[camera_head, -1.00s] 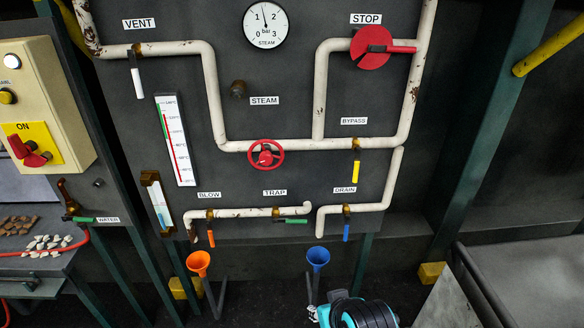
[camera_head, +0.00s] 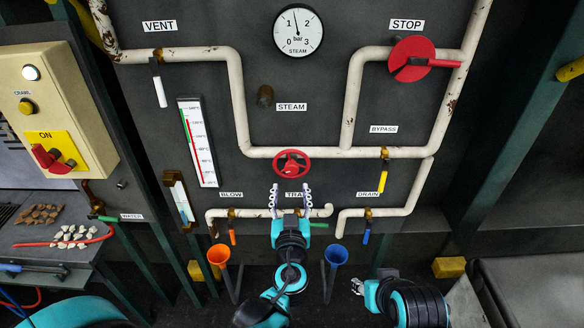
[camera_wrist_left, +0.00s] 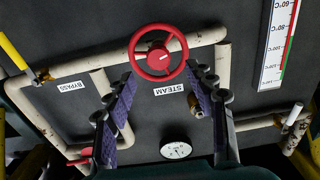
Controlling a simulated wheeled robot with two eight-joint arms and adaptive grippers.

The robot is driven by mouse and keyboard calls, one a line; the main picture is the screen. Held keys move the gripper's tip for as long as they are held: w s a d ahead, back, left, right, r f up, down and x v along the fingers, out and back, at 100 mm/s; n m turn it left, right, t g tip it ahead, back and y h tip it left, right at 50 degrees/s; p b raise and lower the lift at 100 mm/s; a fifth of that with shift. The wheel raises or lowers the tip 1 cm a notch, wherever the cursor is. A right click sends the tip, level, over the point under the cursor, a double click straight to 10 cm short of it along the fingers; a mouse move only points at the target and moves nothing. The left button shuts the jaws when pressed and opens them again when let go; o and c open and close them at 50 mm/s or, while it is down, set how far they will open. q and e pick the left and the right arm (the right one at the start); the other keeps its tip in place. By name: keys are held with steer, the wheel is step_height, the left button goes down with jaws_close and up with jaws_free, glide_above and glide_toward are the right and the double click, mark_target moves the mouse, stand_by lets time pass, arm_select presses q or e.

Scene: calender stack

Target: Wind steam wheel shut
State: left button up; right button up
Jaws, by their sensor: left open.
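The red steam wheel (camera_head: 291,163) sits on the white pipe in the middle of the dark panel. It also shows in the left wrist view (camera_wrist_left: 158,72), ahead of the fingers. My left gripper (camera_head: 290,190) is open and empty just below the wheel, its two fingers pointing up at it. In the left wrist view the fingers (camera_wrist_left: 163,80) stand apart on either side of the wheel, and I see no contact. My right gripper (camera_head: 357,286) is low at the bottom, right of the blue funnel, away from the wheel; its jaws are too small to read.
The steam gauge (camera_head: 298,32) reads a bit over 1 bar. A yellow bypass handle (camera_head: 384,174) and red stop handle (camera_head: 412,61) are to the right. The left gripper partly covers the trap label. Orange (camera_head: 219,254) and blue (camera_head: 336,256) funnels stand below.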

mark_target(291, 171)
arm_select(q)
steer(key=w+b, duration=0.1)
steer(key=w, duration=0.6)
steer(key=shift+w+d, duration=0.1)
steer(key=shift+w, duration=0.25)
steer(key=shift+r, duration=0.1)
steer(key=c, duration=1.2)
